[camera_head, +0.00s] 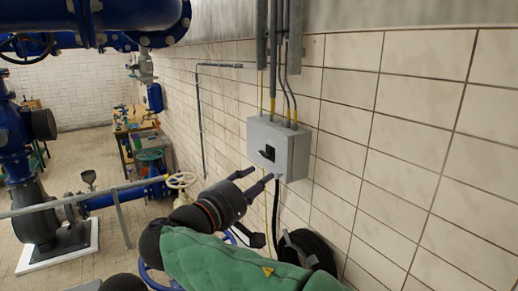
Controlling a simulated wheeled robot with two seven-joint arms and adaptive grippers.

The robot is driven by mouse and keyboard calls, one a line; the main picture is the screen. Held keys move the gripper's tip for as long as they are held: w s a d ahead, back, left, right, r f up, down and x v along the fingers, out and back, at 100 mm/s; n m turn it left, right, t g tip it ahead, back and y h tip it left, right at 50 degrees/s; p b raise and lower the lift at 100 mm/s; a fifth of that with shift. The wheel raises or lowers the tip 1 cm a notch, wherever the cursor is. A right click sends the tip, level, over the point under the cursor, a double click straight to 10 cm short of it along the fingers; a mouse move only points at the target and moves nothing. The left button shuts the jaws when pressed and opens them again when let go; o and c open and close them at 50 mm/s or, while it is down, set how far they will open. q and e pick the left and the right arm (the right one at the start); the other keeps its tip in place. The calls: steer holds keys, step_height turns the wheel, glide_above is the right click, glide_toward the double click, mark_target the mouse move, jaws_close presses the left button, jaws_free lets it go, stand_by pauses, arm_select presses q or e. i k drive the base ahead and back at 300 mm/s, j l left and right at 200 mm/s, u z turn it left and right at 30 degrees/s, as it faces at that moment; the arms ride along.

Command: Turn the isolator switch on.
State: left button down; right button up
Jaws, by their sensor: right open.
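The isolator switch is a grey box (296,155) on the tiled wall, right of the picture's middle. Its black rotary handle (268,153) sits on the front face; its exact angle is too small to tell. My right gripper (262,174) is open and empty, below and slightly left of the handle. Its two dark fingers point up and right toward the box's lower edge. No contact with the handle shows. My left gripper is not in view.
Conduits and cables (273,60) enter the box from above, and a black cable hangs below it. A black hose coil (312,249) is low on the wall. The wall right of the box is clear.

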mark_target(267, 154)
steer(key=i+j, duration=0.15)
steer(key=i, duration=0.35)
steer(key=i+j, duration=0.2)
steer(key=i, duration=0.25)
